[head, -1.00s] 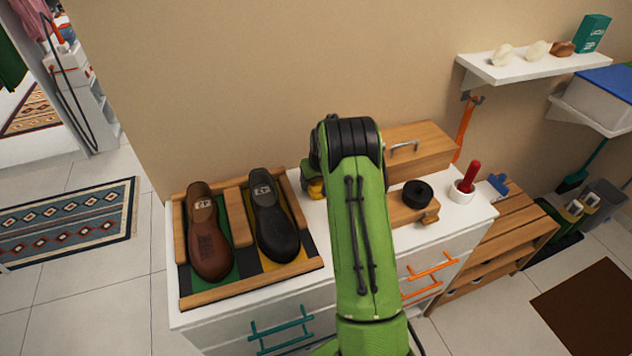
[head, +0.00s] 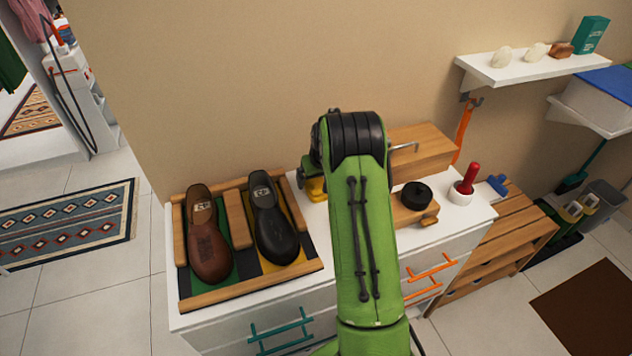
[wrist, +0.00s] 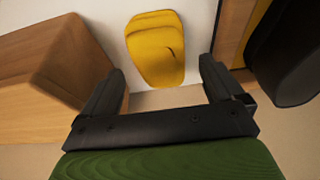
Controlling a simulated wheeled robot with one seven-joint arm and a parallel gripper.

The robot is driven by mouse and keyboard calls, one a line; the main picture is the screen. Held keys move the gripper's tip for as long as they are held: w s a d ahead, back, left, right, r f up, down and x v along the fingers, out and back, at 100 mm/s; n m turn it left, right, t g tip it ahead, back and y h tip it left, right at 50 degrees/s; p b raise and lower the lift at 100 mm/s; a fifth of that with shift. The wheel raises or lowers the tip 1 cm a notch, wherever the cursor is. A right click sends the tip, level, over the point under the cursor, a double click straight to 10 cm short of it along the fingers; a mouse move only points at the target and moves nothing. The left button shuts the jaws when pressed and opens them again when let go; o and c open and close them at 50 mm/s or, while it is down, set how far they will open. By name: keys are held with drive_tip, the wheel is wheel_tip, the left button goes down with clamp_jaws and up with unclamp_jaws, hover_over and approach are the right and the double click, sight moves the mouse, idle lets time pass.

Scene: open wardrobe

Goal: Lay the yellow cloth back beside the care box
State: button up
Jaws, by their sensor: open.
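The yellow cloth (wrist: 155,48) lies as a folded, rounded pad on the white dresser top. It is between the care box and the shoe tray, apart from both. In the head view only a small part of the cloth (head: 315,192) shows beside my arm. The care box (head: 424,150) is a wooden box with a metal handle at the wall; its side (wrist: 50,70) fills the left of the wrist view. My gripper (wrist: 162,78) is open and empty, its fingers apart and the cloth in view between and beyond them. My arm hides the fingertips in the head view.
A wooden shoe tray (head: 250,285) with a brown shoe (head: 208,245) and a black shoe (head: 272,225) stands to the left. A black round tin (head: 416,195) and a red-handled tool in a white cup (head: 463,190) stand to the right. A shelf (head: 530,70) hangs above right.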

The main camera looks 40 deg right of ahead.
drive_tip(key=d+v, duration=0.1)
drive_tip(key=v, duration=0.8)
drive_tip(key=s+a+r+n+t, duration=0.1)
drive_tip(key=s+a+r, duration=0.55)
drive_tip(key=a, duration=0.25)
drive_tip(key=s+a+r, duration=0.6)
drive_tip(key=a+r, duration=0.2)
drive_tip(key=s+a+n, duration=0.1)
drive_tip(key=s+a, duration=0.3)
drive_tip(key=s, duration=0.4)
drive_tip(key=s+a+t+y, duration=0.1)
drive_tip(key=s+a, duration=0.2)
drive_tip(key=s, duration=0.6)
drive_tip(key=shift+a+f+n+p, duration=0.3)
drive_tip(key=shift+a+f+n, duration=0.1)
drive_tip(key=shift+f, duration=0.05)
